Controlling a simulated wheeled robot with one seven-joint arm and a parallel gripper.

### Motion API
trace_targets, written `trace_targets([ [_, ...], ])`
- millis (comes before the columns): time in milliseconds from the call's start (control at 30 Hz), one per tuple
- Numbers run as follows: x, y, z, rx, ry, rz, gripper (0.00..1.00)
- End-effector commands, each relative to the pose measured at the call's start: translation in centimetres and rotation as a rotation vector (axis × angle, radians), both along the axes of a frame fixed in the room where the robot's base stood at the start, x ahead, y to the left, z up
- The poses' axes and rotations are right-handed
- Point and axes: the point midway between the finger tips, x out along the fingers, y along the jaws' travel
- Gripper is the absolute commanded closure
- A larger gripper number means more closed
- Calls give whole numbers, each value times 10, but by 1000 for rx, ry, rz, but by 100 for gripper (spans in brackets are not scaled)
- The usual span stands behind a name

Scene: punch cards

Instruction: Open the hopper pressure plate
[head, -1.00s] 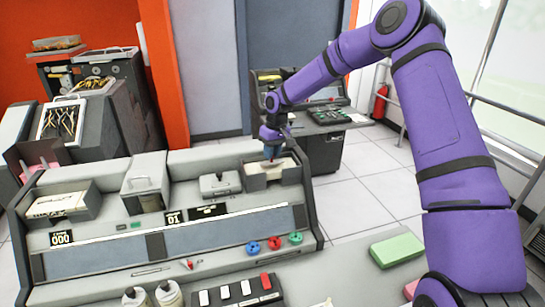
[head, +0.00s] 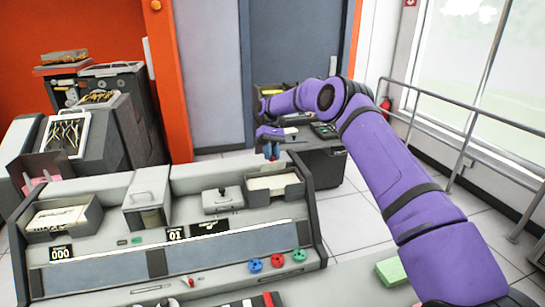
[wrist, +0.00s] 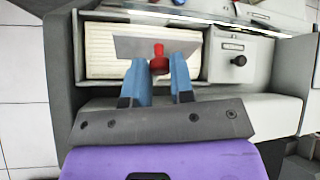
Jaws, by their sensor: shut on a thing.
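The hopper pressure plate (wrist: 130,47) is a thin grey plate with a red knob (wrist: 158,64). In the wrist view it shows over the card stack, its knob between my blue fingers. My gripper (wrist: 159,68) is shut on it by the knob. In the head view my gripper (head: 272,151) is above the right-hand hopper (head: 291,192), apart from it. Pale cards (head: 272,182) lie in this hopper, and its top looks uncovered. The plate is too small to make out clearly in the head view.
A grey box with a black knob (head: 222,199) stands left of the hopper. A lidded bin (head: 148,208) and a card tray (head: 62,219) are further left. Blue, red and green round knobs (head: 277,261) sit on the front edge. A desk (head: 318,147) stands behind.

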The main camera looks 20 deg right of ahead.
Motion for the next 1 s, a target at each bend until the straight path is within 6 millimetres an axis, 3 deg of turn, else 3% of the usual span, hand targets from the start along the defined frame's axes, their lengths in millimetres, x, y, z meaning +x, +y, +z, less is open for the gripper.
trace_targets([
  [667,4,0,1,1,60,-1,100],
  [700,4,0,1,1,60,-1,75],
  [800,4,0,1,1,61,0,52],
  [1000,4,0,0,1,61,0,52],
])
